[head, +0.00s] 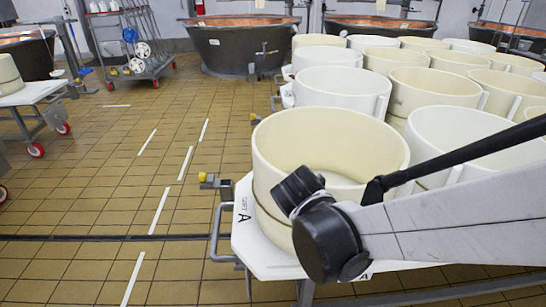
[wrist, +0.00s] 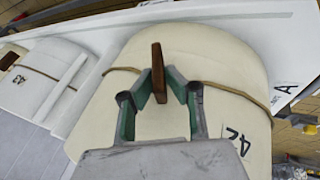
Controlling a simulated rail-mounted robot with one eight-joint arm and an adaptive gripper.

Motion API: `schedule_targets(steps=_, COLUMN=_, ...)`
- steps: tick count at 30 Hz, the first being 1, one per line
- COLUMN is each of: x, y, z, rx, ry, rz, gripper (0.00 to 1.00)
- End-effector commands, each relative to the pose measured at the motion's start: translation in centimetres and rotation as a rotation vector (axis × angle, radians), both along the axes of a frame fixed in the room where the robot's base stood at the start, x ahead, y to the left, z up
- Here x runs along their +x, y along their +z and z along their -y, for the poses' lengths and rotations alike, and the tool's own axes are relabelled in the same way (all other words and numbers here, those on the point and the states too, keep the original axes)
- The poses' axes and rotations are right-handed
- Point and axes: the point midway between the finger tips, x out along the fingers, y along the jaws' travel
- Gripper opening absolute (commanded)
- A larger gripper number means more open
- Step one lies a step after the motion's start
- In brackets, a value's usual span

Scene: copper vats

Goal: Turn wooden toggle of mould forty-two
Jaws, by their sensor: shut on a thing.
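In the wrist view the cream mould (wrist: 180,50) marked 42 fills the middle, with a brown cord (wrist: 235,92) around it. The wooden toggle (wrist: 158,60) is a flat brown piece at the cord, standing upright in the picture. My gripper (wrist: 160,80) has its green-padded fingers on either side of the toggle and is shut on it. The toggle's top end sticks out beyond the fingertips. In the head view my arm crosses the lower right; my gripper and the toggle cannot be made out there.
Mould 43 (wrist: 30,78) stands left of mould 42 in the wrist view. In the head view several cream moulds crowd a white table (head: 262,250), with a large mould (head: 290,140) at its near corner. Copper vats (head: 240,45) stand behind. The tiled floor at left is mostly clear.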

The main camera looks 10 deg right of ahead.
Motion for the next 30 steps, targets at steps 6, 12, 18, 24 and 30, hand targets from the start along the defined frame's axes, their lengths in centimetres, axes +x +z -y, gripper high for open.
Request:
schedule_targets(steps=6, x=-0.1, y=-0.1, z=0.0, rx=0.003, ry=-0.001, rz=-0.001, gripper=0.16)
schedule_targets(steps=12, x=0.0, y=0.0, z=0.0, rx=0.002, ry=-0.001, rz=0.000, gripper=0.29)
schedule_targets(steps=18, x=0.0, y=0.1, z=-0.1, rx=0.002, ry=0.000, rz=-0.001, gripper=0.29)
schedule_targets(steps=24, x=-0.4, y=1.2, z=-0.7, rx=0.002, ry=0.002, rz=0.000, gripper=0.29)
schedule_targets(steps=30, x=-1.0, y=3.5, z=-2.0, rx=0.002, ry=0.003, rz=0.000, gripper=0.29)
